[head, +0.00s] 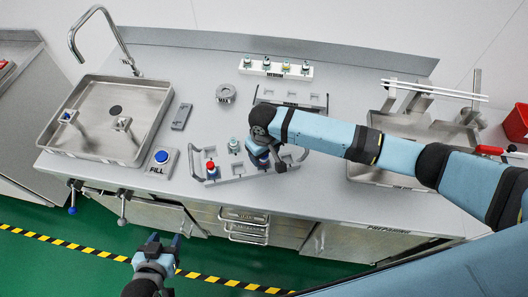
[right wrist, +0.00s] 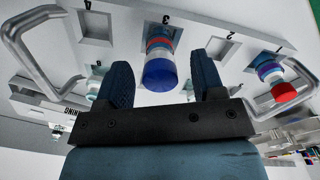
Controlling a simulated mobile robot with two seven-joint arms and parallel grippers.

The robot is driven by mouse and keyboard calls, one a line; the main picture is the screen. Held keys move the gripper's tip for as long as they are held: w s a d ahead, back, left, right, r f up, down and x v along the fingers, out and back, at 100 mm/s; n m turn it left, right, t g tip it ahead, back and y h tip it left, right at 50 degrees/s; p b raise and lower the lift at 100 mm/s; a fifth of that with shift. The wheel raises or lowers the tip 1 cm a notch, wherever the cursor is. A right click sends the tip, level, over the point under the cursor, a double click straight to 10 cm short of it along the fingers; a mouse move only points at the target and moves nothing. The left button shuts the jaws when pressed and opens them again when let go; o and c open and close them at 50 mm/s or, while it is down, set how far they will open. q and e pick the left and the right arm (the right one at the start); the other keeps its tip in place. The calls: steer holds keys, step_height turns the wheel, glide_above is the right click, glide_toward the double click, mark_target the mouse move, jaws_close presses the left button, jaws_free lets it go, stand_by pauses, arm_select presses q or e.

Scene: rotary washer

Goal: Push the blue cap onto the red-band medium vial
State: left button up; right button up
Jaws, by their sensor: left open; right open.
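The red-band medium vial (right wrist: 159,43) stands in slot 3 of the grey numbered rack (right wrist: 125,22). The blue cap (right wrist: 160,75) is on its top end; I cannot tell how far down it sits. My right gripper (right wrist: 162,82) is open, with one finger on each side of the cap and gaps between. In the head view my right gripper (head: 272,163) is over the right part of the rack (head: 238,177) and hides most of that vial. My left gripper (head: 165,243) is open and empty, in front of the counter.
A red-capped vial (right wrist: 281,86) stands in slot 1. A pale-capped vial (head: 234,146) stands behind the rack. A FILL button (head: 160,158), sink (head: 85,143) and grey block (head: 181,116) are to the left. A white MEDIUM rack (head: 274,69) holds several vials at the back.

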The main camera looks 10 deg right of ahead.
step_height(320, 180, up, 14)
steer(key=b, duration=0.1)
steer(key=shift+f, duration=0.1)
